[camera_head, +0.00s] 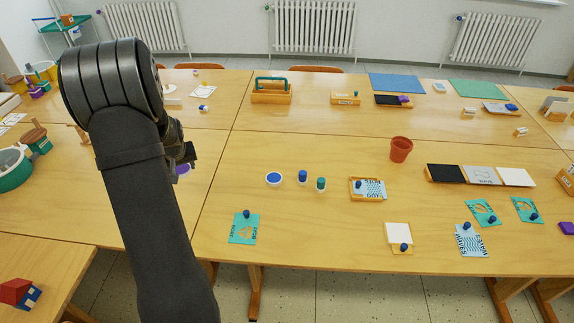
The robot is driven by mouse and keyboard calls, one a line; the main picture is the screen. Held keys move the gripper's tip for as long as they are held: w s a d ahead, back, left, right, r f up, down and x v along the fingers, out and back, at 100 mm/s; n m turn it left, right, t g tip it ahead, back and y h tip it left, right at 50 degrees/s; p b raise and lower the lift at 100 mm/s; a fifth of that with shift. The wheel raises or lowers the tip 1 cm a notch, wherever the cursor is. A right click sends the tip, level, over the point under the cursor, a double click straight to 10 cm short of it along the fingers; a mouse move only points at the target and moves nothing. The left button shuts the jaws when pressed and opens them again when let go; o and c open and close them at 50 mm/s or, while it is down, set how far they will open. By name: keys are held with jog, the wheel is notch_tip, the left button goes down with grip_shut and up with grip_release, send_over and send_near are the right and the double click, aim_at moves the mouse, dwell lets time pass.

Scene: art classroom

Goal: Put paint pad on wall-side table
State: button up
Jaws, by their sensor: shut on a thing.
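My gripper (187,158) hangs over the left front table, partly hidden behind my arm. It is shut on a purple round thing (182,169), which looks like a paint pad; only part of it shows past my arm. Another round pad, blue with a white rim (273,178), lies on the middle front table to the right of my gripper. The wall-side tables (330,118) stand behind the front tables, nearer the radiators. I cannot tell how far the held thing is above the tabletop.
On the wall-side tables are a wooden toolbox (271,97), a blue mat (396,83) and a green mat (473,88). A terracotta pot (401,149), blue and green stampers and cards are on the front table. Bare wood lies between the toolbox and the pot.

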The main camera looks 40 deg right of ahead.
jog(key=s+d+m+g+h, duration=0.1)
jog(key=s+d+m, duration=0.2)
jog(key=s+d, duration=0.75)
jog(key=s+d+m+h, duration=0.1)
jog(key=s+d+m, duration=0.2)
jog(key=s+d, duration=0.75)
send_over(248, 178)
jog(key=s+a, duration=0.1)
notch_tip(248, 178, down, 7)
jog(key=shift+r, duration=0.15)
jog(key=shift+f, duration=2.1)
jog(key=shift+f, duration=0.1)
jog(key=o, duration=1)
jog(key=shift+o, duration=0.2)
